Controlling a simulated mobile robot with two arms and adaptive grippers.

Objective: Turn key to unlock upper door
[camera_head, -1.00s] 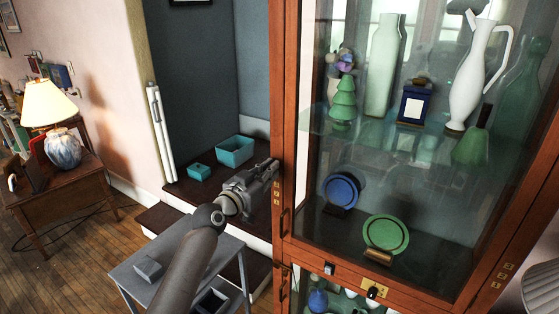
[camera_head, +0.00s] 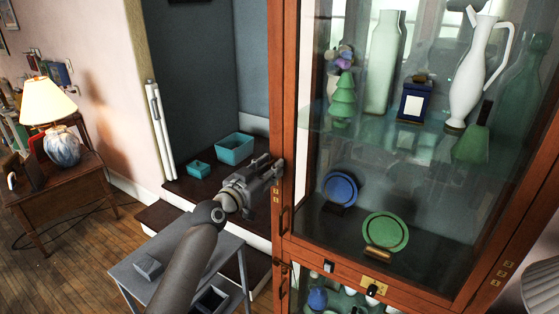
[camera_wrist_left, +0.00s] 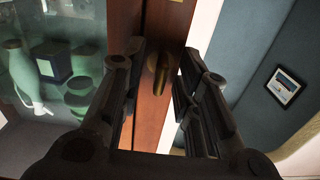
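The tall wooden cabinet's glazed upper door (camera_head: 283,110) fills the right of the head view. A dark upright handle (camera_head: 284,220) is on its left stile. My left gripper (camera_head: 274,172) is at the cabinet's left edge, above that handle. In the left wrist view the left gripper (camera_wrist_left: 160,85) is open, its fingers on either side of a small brass piece (camera_wrist_left: 160,74) on the wood. I cannot tell whether this is the key or whether the fingers touch it. A brass plate with a dark knob (camera_head: 372,288) is on the rail below the door. My right gripper is not in view.
Glass shelves behind the door hold vases and plates, including a green plate (camera_head: 385,232). A grey side table (camera_head: 190,262) stands below my left arm. Teal boxes (camera_head: 234,149) sit on the dark step behind. A lamp (camera_head: 50,110) stands far left.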

